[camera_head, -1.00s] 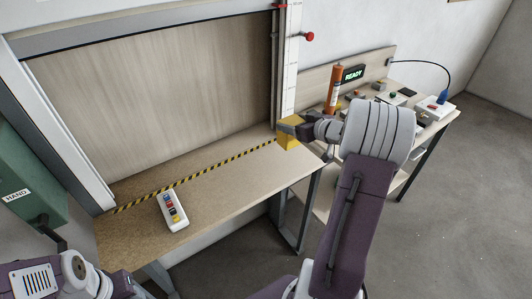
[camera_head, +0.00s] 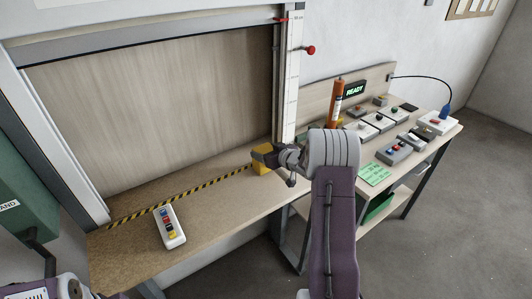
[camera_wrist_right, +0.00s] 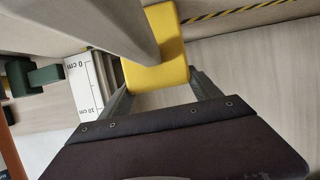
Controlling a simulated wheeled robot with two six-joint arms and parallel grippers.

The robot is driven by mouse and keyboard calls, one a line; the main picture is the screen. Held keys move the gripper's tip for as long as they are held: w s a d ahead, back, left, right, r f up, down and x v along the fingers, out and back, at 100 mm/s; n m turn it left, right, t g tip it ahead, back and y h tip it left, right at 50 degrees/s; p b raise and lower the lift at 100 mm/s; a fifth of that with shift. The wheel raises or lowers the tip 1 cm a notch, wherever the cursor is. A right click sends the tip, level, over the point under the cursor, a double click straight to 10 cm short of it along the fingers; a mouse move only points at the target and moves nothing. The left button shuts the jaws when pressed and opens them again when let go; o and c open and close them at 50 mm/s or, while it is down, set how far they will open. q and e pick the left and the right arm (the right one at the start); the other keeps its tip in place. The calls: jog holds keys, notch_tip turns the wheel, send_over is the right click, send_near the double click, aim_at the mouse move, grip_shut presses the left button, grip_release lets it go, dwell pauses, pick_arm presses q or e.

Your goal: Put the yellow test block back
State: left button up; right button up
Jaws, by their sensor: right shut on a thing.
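The yellow test block (camera_head: 263,161) is at the right end of the wooden bench (camera_head: 215,215), by the black-and-yellow striped line. My right gripper (camera_head: 263,153) is shut on the block. I cannot tell whether the block touches the bench. My left gripper is out of view; only part of its arm shows at the lower left.
A white pendant (camera_head: 168,227) with coloured buttons lies on the bench. A vertical scale (camera_head: 287,80) with a red knob (camera_head: 310,50) stands behind the block. The side table on the right holds an orange cartridge (camera_head: 336,100), several button boxes, a READY display (camera_head: 355,90) and a green card (camera_head: 374,175).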

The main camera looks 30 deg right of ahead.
jog(key=shift+s+r, duration=0.1)
jog(key=o, duration=1.6)
jog(key=shift+f, duration=0.2)
jog(key=shift+r, duration=0.4)
notch_tip(320, 180, up, 4)
send_over(284, 174)
jog(key=shift+r, duration=0.15)
